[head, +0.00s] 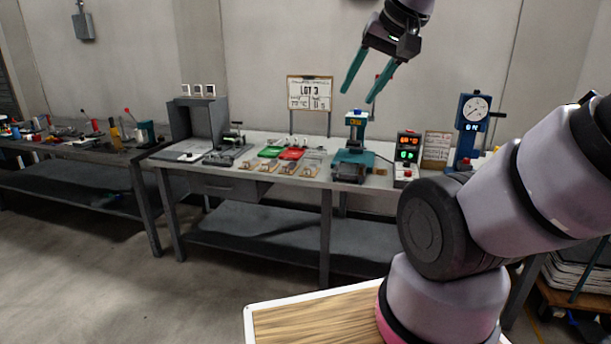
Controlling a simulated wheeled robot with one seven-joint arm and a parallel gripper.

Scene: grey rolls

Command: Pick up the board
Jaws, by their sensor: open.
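My gripper (358,97) hangs in the air at the upper middle of the head view. Its two teal fingers are spread apart with nothing between them. From here it is in front of the wall, above the workbench. I cannot tell for certain which thing is the board.
A teal press (355,143) stands right of the flat pieces, beside a red-and-green digital display (407,147). A blue dial gauge (473,118) stands further right. A grey box (198,120) and a black fixture (228,153) are at the left. Another cluttered bench (75,150) stands far left.

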